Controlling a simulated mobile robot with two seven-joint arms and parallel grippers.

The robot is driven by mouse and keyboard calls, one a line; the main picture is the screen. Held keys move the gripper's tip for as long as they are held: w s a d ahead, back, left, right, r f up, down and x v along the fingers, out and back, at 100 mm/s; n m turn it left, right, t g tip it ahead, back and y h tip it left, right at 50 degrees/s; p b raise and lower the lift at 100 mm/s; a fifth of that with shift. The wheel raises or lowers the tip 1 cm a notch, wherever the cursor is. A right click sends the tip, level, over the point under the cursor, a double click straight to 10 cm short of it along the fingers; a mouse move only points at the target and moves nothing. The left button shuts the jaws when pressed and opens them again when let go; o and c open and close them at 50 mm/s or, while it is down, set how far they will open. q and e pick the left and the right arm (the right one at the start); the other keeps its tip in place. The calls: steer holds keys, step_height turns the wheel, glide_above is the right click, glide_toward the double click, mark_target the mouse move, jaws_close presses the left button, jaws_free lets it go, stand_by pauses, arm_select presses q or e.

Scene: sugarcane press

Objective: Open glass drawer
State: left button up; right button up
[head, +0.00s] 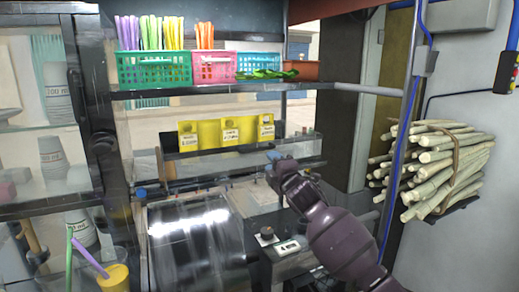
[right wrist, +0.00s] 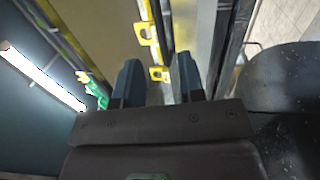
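A glass-fronted cabinet (head: 88,95) with a dark frame stands at the left of the head view, with cups visible behind its pane. I cannot tell for sure which part is the glass drawer. My right gripper (head: 274,166) is in the middle of the head view, in front of a low clear panel and rail (head: 225,172) below the yellow price signs (head: 228,132). In the right wrist view its two fingers (right wrist: 160,82) are apart, with a visible gap and nothing clearly held between them. Contact with the rail cannot be told. My left gripper is not in view.
A shelf (head: 230,90) with green and pink baskets runs above. A shiny curved metal cover (head: 198,245) lies below left of my right arm. A sugarcane bundle (head: 440,165) hangs on the right wall. A yellow cup (head: 114,278) with straws stands at lower left.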

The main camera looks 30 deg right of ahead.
mark_target(260, 149)
steer(key=w, duration=0.3)
steer(key=w+r, duration=0.1)
steer(key=w, duration=0.4)
steer(key=shift+w+d+r, duration=0.2)
steer(key=shift+w+r, duration=0.1)
steer(key=shift+w, duration=0.1)
jaws_close()
